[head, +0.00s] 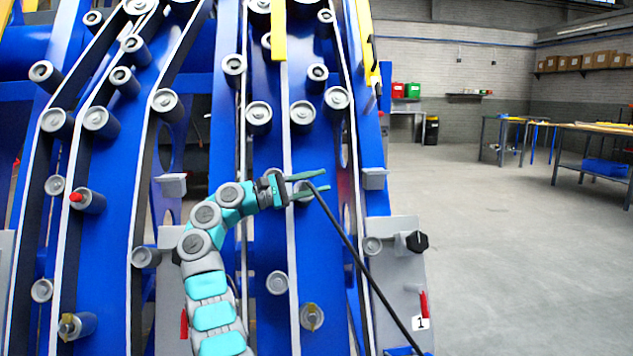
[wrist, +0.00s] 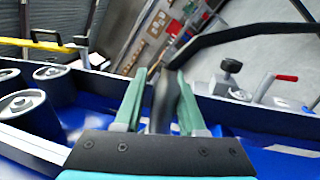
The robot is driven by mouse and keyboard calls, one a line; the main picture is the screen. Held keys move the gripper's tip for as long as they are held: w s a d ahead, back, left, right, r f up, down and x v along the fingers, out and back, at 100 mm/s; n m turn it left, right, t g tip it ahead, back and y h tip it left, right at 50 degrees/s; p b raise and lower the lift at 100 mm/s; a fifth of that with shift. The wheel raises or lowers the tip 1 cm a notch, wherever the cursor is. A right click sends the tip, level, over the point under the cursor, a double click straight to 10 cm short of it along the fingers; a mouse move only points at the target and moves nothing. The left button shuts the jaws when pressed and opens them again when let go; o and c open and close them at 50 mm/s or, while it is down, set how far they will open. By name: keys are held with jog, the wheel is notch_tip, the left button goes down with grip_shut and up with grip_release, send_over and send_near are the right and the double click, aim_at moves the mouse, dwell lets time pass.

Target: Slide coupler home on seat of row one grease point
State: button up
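My gripper (head: 318,182) is at the middle of the blue chassis, its teal fingers pointing right. A black hose (head: 352,245) runs from the lower right up to the fingers. In the wrist view, its dark end (wrist: 163,100) lies between the two fingers (wrist: 160,90), which appear shut on it. I cannot make out the coupler apart from the hose end. A grey plate (head: 403,275) at the lower right carries a label "1" (head: 420,323), a black knob (head: 417,241) and a red handle (head: 424,303). I cannot tell which fitting is the row one seat.
Blue rails (head: 265,220) carry several grey rollers (head: 259,113) around my arm. Large rollers (wrist: 22,108) stand left of the fingers in the wrist view. Open floor (head: 500,250) lies to the right, with workbenches (head: 590,145) farther back.

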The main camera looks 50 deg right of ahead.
jog(key=o, duration=0.3)
jog(key=shift+w, duration=0.1)
jog(key=v, duration=0.7)
jog(key=shift+w+a+f, duration=0.1)
jog(key=shift+a, duration=0.25)
dwell(0.5)
